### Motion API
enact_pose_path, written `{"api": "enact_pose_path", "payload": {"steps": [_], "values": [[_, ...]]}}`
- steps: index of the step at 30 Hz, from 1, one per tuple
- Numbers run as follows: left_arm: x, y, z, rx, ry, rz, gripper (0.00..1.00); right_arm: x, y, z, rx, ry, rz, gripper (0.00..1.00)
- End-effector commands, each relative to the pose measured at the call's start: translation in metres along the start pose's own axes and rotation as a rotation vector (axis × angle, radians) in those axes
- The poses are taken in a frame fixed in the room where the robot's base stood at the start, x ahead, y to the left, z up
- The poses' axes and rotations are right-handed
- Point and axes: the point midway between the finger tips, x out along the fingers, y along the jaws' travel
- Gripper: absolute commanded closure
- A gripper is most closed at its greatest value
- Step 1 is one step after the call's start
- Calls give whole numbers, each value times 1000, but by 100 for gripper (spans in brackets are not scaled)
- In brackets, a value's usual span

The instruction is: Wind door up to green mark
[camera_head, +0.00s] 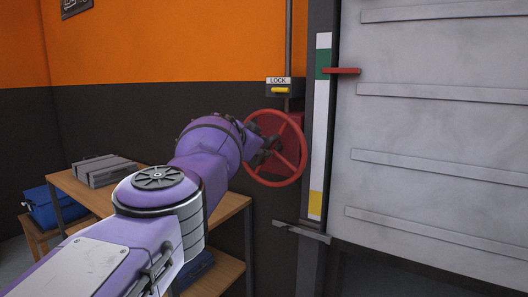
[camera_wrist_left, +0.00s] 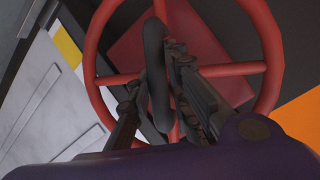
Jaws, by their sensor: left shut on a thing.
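A red hand wheel (camera_head: 300,147) is mounted on the wall left of the grey ribbed door (camera_head: 440,125). My left gripper (camera_head: 266,151) is at the wheel, and the arm hides part of it. In the left wrist view the gripper (camera_wrist_left: 160,85) is shut on the wheel's dark handle (camera_wrist_left: 156,50), with the red rim (camera_wrist_left: 264,30) behind. A white vertical strip (camera_head: 320,130) beside the door has a green mark (camera_head: 323,63) near its top and a yellow mark (camera_head: 315,204) near its bottom. The door's red pointer (camera_head: 342,71) is level with the lower part of the green mark.
A box labelled LOCK with a yellow lever (camera_head: 280,90) sits above the wheel. A grey bracket (camera_head: 302,231) sticks out below the strip. A wooden shelf unit (camera_head: 225,206) stands under my left arm, with a grey ribbed block (camera_head: 104,170) on top. A blue case (camera_head: 50,207) is at left.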

Motion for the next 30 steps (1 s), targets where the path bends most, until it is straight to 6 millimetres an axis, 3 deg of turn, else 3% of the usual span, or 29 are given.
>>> {"api": "enact_pose_path", "payload": {"steps": [1,24,25,28,30], "values": [[4,9,5,-3,-6,19,100,0,0,1,0,-1,0,60],[4,9,5,-3,-6,20,100,0,0,1,0,-2,0,60],[4,9,5,-3,-6,20,82,0,0,2,0,-2,0,60],[4,8,5,-3,-6,19,69,0,0,2,0,-3,0,60],[4,7,5,-3,-5,17,66,0,0,2,0,-3,0,60]]}}
